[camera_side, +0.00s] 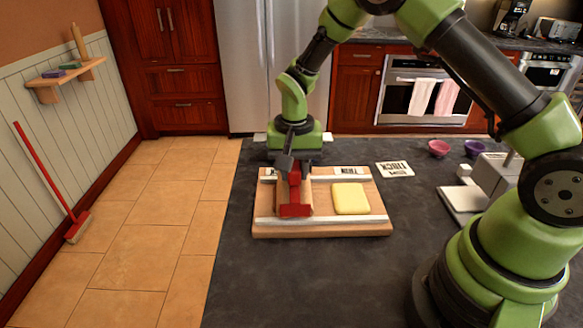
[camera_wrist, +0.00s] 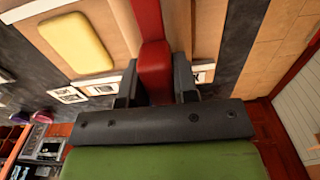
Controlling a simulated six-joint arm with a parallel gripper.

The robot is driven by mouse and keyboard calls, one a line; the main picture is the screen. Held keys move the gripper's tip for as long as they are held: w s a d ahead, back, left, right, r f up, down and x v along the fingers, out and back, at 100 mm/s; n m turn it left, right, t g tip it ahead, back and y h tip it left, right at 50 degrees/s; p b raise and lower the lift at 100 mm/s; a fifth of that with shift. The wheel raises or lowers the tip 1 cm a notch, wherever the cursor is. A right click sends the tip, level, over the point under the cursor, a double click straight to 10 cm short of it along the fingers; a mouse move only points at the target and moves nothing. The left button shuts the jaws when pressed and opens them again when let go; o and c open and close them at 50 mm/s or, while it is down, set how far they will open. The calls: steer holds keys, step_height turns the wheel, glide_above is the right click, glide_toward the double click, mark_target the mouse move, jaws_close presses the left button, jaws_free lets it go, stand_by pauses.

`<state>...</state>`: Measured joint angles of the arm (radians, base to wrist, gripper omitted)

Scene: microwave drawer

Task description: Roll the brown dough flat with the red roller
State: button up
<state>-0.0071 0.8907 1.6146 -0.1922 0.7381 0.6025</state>
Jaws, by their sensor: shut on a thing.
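The red roller (camera_side: 296,209) is over the left part of a wooden board (camera_side: 325,231). My gripper (camera_side: 292,172) is shut on the roller's red handle, which shows between the two dark fingers in the wrist view (camera_wrist: 155,72). The brown dough (camera_side: 281,198) shows as a brown strip beside the roller, mostly covered by it. Its thickness and whether the roller presses on it cannot be told. A yellow dough slab (camera_side: 350,198) lies flat on the right part of the board and shows at upper left in the wrist view (camera_wrist: 76,42).
White rails (camera_side: 340,220) run along the board's front and back. Labelled cards (camera_side: 395,169) lie behind it. A grey-white appliance (camera_side: 470,195) and pink (camera_side: 439,148) and purple (camera_side: 474,147) bowls stand to the right. The dark counter in front of the board is clear.

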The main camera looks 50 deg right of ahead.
steer(key=shift+w+a+f, duration=0.15)
steer(key=shift+w+a, duration=0.65)
steer(key=shift+a, duration=0.05)
stand_by(0.6)
steer(key=shift+s+d, duration=0.35)
steer(key=shift+d, duration=0.05)
stand_by(0.5)
